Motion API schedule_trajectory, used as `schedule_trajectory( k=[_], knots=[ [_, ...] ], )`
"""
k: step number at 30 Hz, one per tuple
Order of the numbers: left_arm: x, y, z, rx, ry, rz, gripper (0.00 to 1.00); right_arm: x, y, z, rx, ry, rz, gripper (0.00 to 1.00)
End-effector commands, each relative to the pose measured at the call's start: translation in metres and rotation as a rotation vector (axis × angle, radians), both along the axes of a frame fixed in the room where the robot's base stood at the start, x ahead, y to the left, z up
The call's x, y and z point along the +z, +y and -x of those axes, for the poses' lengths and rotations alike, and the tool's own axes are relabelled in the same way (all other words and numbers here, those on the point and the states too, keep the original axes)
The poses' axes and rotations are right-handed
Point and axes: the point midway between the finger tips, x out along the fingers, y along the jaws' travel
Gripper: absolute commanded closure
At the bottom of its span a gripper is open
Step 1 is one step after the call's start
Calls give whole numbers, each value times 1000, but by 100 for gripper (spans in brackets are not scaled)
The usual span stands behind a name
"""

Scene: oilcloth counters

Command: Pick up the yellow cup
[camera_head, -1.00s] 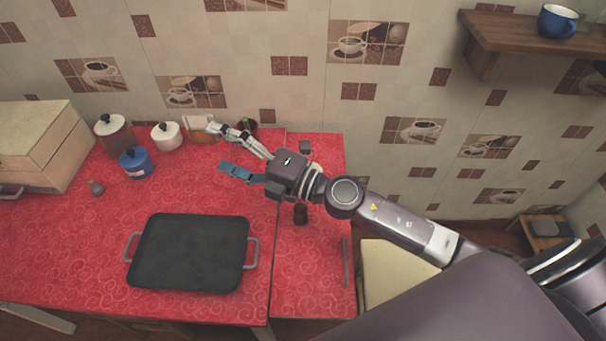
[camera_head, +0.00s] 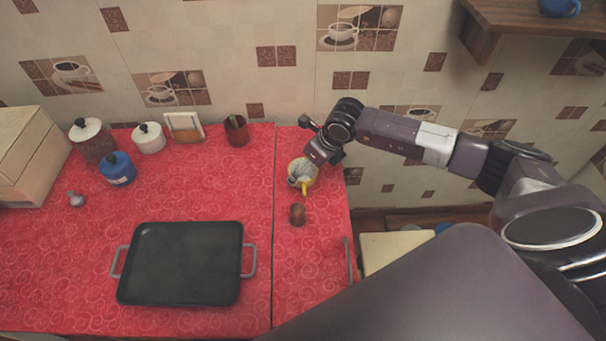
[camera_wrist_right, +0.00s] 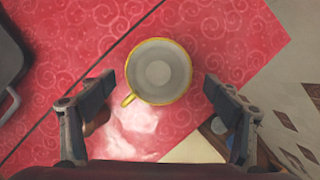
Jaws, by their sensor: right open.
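The yellow cup (camera_head: 303,174) stands upright on the red counter's right section, partly hidden by my right gripper in the head view. In the right wrist view the cup (camera_wrist_right: 159,71) is seen from above, with a pale inside, a yellow rim and its handle towards the lower left. My right gripper (camera_head: 304,178) is over the cup. In the wrist view its fingers (camera_wrist_right: 166,90) are apart on the left and right of the cup, with gaps to the rim. My left gripper is not in view.
A brown cylindrical object (camera_head: 297,214) stands just in front of the cup. A dark tray (camera_head: 185,262) lies to the left. Canisters (camera_head: 117,169) and a dark red pot (camera_head: 236,131) stand farther back. The tiled wall (camera_head: 230,60) is close behind the counter.

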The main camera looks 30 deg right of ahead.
Motion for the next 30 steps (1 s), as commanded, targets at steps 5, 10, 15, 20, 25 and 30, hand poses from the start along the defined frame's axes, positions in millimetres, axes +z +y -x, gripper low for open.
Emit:
schedule_trajectory(
  k=[5, 10, 15, 20, 25, 30],
  knots=[
    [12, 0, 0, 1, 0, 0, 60, -23, 5, -7, -1, 2, -3, 17],
    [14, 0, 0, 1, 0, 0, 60, -36, 6, -12, 1, 1, -2, 17],
    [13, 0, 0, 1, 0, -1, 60, -38, 6, -13, 1, 0, -1, 17],
    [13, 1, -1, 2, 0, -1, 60, -37, 7, -13, 2, 0, -2, 26],
    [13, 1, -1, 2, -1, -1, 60, -37, 7, -13, 2, 0, -2, 45],
    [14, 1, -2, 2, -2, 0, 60, -37, 7, -13, 1, 0, -2, 64]
  ],
)
